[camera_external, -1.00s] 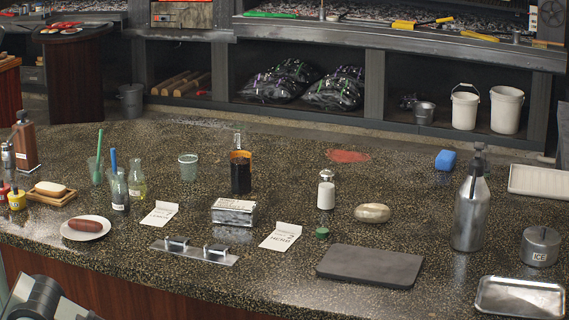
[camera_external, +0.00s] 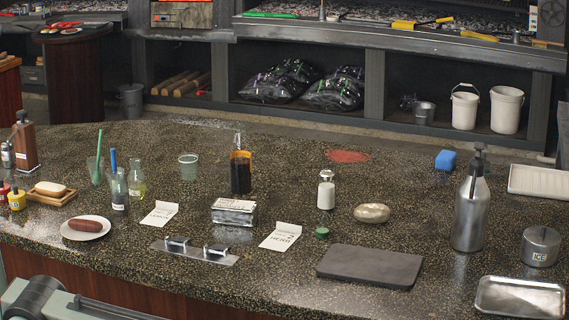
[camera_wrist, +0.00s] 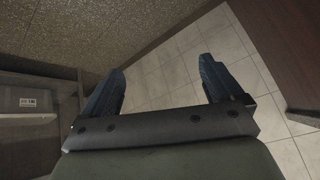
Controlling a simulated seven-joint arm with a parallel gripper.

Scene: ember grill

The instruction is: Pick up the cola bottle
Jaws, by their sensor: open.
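A glass bottle with dark brown liquid and a clear neck (camera_external: 241,175) stands upright near the middle of the speckled counter (camera_external: 290,190) in the external view. It is the one that best fits the cola bottle; no label can be read. My gripper (camera_wrist: 162,78) shows in the wrist view with its two dark fingers wide apart and nothing between them. Below the fingers are floor tiles and a counter edge, and no bottle shows in that view. My gripper is outside the external view, where only part of my arm shows at the lower left.
Around the bottle stand a green glass (camera_external: 188,168), a napkin holder (camera_external: 233,212), and a salt shaker (camera_external: 326,190). A plate with a sausage (camera_external: 86,228) and small bottles are at left. A steel pump bottle (camera_external: 469,210) and dark board (camera_external: 370,266) are at right.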

